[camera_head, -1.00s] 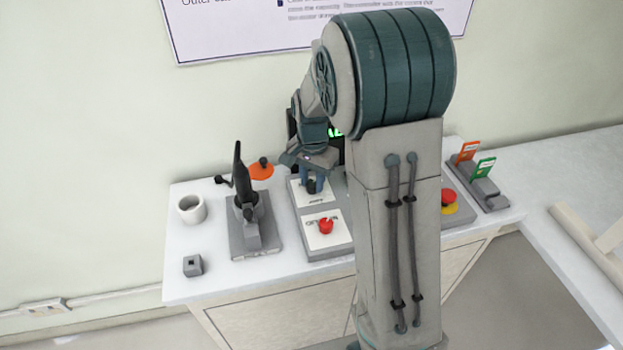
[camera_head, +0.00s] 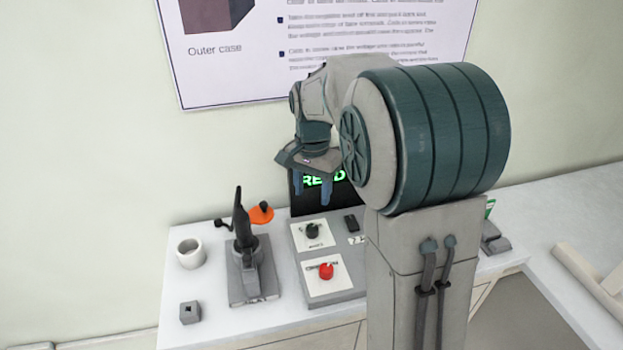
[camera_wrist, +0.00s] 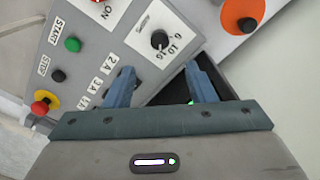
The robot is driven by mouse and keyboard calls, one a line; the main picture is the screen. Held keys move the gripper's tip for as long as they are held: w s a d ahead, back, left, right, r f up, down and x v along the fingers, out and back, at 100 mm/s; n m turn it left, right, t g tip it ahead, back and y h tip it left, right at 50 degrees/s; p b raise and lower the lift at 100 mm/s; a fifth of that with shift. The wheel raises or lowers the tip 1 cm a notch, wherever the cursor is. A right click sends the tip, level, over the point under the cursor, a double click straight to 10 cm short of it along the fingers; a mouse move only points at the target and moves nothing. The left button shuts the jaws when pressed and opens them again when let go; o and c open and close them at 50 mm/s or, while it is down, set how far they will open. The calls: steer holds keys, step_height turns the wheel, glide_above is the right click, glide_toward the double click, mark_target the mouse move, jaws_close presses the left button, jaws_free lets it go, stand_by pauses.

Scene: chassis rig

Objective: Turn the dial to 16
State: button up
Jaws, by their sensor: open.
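The dial (camera_head: 312,230) is a black knob on a white plate on the grey control panel (camera_head: 338,284). In the wrist view the dial (camera_wrist: 159,39) shows a small light mark, with the numbers 6, 10 and 16 printed beside it. I cannot read for certain which number the mark points to. My gripper (camera_head: 312,192) is open and empty, raised above and apart from the dial. In the wrist view its two blue fingers (camera_wrist: 160,69) are spread, with the dial beyond their tips.
A red knob (camera_head: 326,271) sits on the panel's nearer plate. A dark display with green letters (camera_head: 312,181) stands behind. A lever device (camera_head: 248,270), a white mug (camera_head: 190,253) and a small grey block (camera_head: 189,312) are left. Start and stop buttons (camera_wrist: 72,44) show in the wrist view.

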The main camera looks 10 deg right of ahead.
steer(key=shift+r, duration=1.5)
